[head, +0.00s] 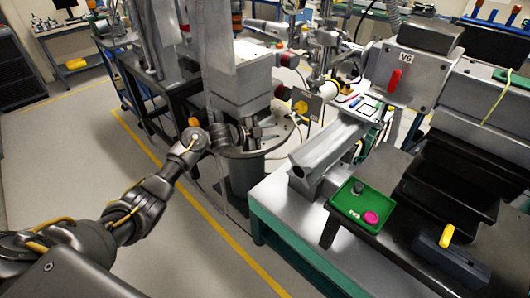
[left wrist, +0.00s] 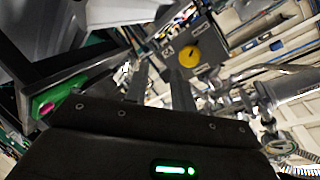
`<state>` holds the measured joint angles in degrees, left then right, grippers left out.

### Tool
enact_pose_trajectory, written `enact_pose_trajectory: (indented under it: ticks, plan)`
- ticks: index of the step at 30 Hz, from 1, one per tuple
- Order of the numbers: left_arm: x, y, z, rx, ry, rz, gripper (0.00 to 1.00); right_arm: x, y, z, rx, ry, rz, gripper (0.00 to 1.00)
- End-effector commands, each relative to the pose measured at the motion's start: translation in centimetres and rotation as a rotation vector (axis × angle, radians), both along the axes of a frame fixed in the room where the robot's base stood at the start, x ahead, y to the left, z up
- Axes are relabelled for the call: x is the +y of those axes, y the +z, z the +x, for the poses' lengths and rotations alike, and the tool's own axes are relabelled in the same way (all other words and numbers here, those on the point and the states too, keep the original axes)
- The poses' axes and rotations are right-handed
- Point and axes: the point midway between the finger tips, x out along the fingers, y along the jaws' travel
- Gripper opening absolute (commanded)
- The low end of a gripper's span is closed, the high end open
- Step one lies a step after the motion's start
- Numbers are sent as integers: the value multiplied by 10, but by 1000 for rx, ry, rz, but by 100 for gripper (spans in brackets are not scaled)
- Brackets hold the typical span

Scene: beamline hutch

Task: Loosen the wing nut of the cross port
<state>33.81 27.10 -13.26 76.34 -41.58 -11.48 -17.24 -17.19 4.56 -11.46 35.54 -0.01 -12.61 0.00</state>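A yellow round knob (head: 301,107) sits on a small grey plate (head: 314,103) among the metal fittings right of the grey column. In the left wrist view the yellow knob (left wrist: 182,50) sits on a dark plate marked with a letter, beyond my fingertips. I cannot make out wing shapes on it, nor tell for sure that it is the wing nut. My left gripper (head: 262,128) is left of the knob and apart from it, above a round metal flange. In the left wrist view its two fingers (left wrist: 160,80) stand apart with nothing between them. My right gripper is not in view.
A green tray (head: 343,209) with a grey knob and a pink piece lies on the right bench. A grey housing marked V6 (head: 404,74) has a red handle. Metal pipes (left wrist: 265,95) crowd the wrist view's right. Open floor (head: 80,150) lies left of the yellow line.

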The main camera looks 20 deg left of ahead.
Motion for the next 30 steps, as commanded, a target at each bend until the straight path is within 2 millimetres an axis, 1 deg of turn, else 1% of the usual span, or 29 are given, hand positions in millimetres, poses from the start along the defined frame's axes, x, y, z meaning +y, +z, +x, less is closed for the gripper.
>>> enact_pose_trajectory:
  ticks: [1,6,12,18,30]
  plan:
    - [0,-12,-2,22,11,-11,25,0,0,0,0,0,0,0]
    - [2,-45,-9,79,50,-46,25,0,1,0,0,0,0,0]
    - [3,-71,-15,127,84,-71,25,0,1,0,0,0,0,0]
    - [4,-83,-18,147,99,-83,25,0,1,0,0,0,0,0]
    - [4,-84,-19,149,100,-84,25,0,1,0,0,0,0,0]
